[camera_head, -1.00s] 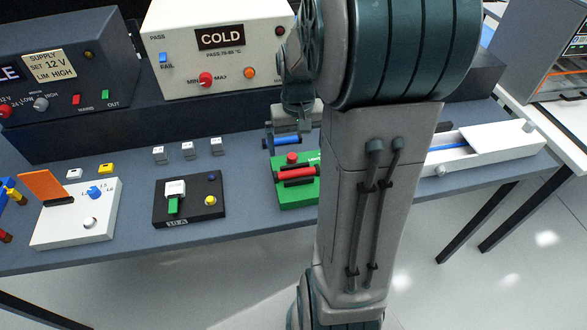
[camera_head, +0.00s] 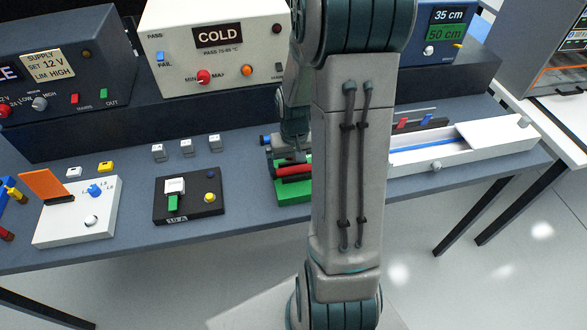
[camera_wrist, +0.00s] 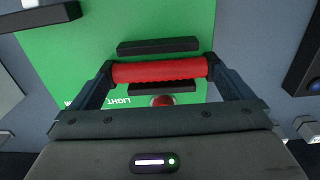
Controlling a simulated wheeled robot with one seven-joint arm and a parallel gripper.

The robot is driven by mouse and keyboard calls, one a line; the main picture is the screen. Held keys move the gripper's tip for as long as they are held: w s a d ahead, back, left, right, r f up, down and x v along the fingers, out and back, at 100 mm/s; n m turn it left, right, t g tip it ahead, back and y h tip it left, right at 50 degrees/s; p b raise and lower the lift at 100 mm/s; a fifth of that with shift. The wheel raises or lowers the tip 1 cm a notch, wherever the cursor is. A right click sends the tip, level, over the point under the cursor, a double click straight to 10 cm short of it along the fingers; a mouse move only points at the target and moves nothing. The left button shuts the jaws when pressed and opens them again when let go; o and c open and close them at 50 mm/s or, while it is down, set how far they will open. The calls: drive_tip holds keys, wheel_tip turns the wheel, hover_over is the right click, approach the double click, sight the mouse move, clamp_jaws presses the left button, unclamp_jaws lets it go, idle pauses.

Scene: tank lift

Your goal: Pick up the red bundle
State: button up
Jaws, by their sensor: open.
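The red bundle (camera_wrist: 160,70) is a ribbed red cylinder on a green board (camera_wrist: 60,60), between two black bars. In the wrist view, my gripper (camera_wrist: 159,76) is open, with a dark finger at each end of the bundle. I cannot tell whether the fingers touch it. In the head view, the bundle (camera_head: 289,170) shows just left of my arm, and its right part is hidden. A red button (camera_wrist: 163,101) sits on the board beside the bundle, partly behind the gripper's body.
A black box with a green switch (camera_head: 174,203) stands left of the green board. A white box with an orange flap (camera_head: 46,188) is farther left. A long white tray (camera_head: 470,152) lies at right. The COLD panel (camera_head: 215,60) stands behind.

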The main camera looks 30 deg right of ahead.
drive_tip(key=c, duration=0.8)
drive_tip(key=shift+r, duration=0.1)
